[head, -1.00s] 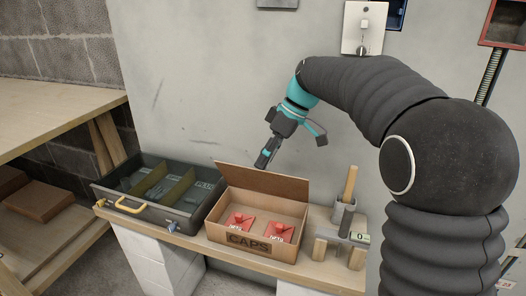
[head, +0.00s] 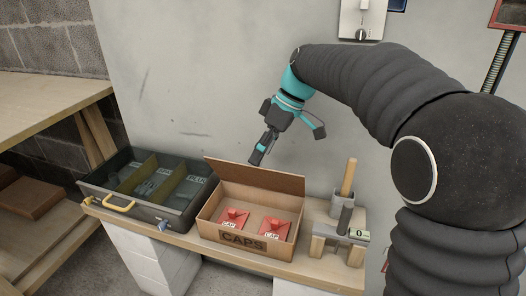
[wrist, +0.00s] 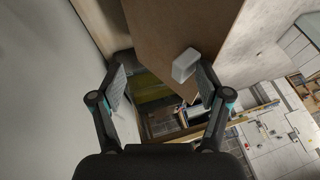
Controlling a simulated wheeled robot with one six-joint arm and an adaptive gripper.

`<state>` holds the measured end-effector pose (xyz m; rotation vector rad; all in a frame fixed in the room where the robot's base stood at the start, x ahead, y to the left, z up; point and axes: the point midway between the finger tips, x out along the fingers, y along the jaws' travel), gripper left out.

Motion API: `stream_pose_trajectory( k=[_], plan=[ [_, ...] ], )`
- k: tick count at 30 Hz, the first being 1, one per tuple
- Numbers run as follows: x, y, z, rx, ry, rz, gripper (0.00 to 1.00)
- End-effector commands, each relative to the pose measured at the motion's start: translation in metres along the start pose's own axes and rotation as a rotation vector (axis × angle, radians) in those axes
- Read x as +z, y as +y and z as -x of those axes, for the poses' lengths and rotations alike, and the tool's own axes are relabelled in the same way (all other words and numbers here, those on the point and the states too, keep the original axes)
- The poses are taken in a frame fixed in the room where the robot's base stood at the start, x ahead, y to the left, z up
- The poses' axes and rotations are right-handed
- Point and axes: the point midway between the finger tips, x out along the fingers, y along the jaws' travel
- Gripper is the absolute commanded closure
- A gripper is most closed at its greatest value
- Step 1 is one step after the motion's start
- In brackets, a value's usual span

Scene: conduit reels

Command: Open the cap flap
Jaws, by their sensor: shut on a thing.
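The cardboard box marked CAPS (head: 243,241) stands on the wooden bench with its brown flap (head: 255,176) raised along the back edge. Two red caps (head: 235,217) (head: 275,229) sit inside the open box. My gripper (head: 257,158) is at the flap's upper edge, pointing down and left. In the wrist view the flap (wrist: 180,25) fills the upper middle. A small pale tab (wrist: 185,66) on it lies between my fingers, close against the right one. The fingers stand apart, and their exact contact with the flap is hard to see.
A dark drawer tray (head: 150,190) with dividers and a yellow handle stands left of the box. A grey holder with a wooden handle (head: 348,178) stands on the right. The wall is close behind the bench. A wooden shelf (head: 45,115) is at far left.

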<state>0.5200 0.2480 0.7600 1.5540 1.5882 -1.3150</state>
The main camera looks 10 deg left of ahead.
Motion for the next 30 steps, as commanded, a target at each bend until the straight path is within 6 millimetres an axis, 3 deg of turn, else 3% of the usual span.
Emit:
stream_pose_trajectory(
  k=[3, 12, 18, 30],
  plan=[
    [-0.004, -0.001, 0.007, 0.003, 0.002, -0.001, 0.58],
    [-0.022, -0.015, 0.058, 0.005, 0.004, -0.002, 0.58],
    [-0.030, -0.022, 0.082, 0.004, 0.003, -0.003, 0.58],
    [-0.033, -0.026, 0.090, 0.003, 0.003, -0.003, 0.58]
  ],
)
